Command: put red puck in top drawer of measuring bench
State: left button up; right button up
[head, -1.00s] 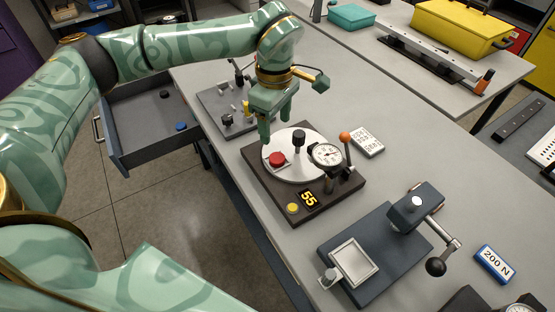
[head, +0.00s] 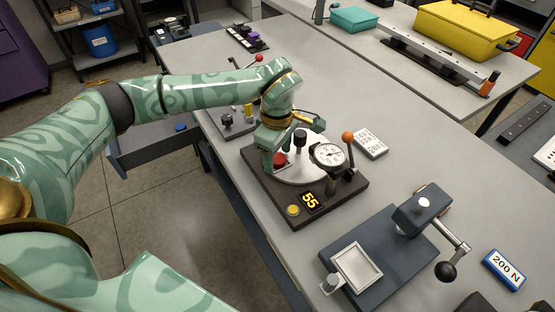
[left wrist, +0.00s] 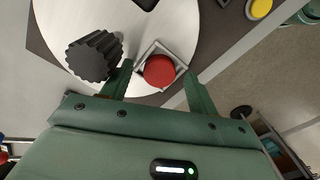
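The red puck (head: 280,160) sits on the white round plate (head: 305,174) of the dial gauge device, partly hidden by my gripper. In the left wrist view the red puck (left wrist: 159,71) lies in a square metal frame (left wrist: 183,66). My left gripper (head: 276,152) is low over the plate, pointing down. Its fingers (left wrist: 157,74) are apart, one on each side of the puck, with gaps showing. The open grey drawer (head: 155,151) juts out at the left of the measuring bench (head: 420,150), with a blue puck (head: 180,127) in it. My arm hides part of the drawer. My right gripper is out of view.
A dark ridged knob (left wrist: 94,56) stands beside the puck. The dial gauge (head: 328,156) and the orange-knobbed lever (head: 347,137) are right of the gripper. A lever press (head: 395,235) stands nearer. Open floor lies below the drawer.

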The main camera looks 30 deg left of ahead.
pick_arm(q)
jog(key=shift+s+f, duration=0.2)
jog(key=shift+f, duration=0.1)
jog(key=c, duration=0.9)
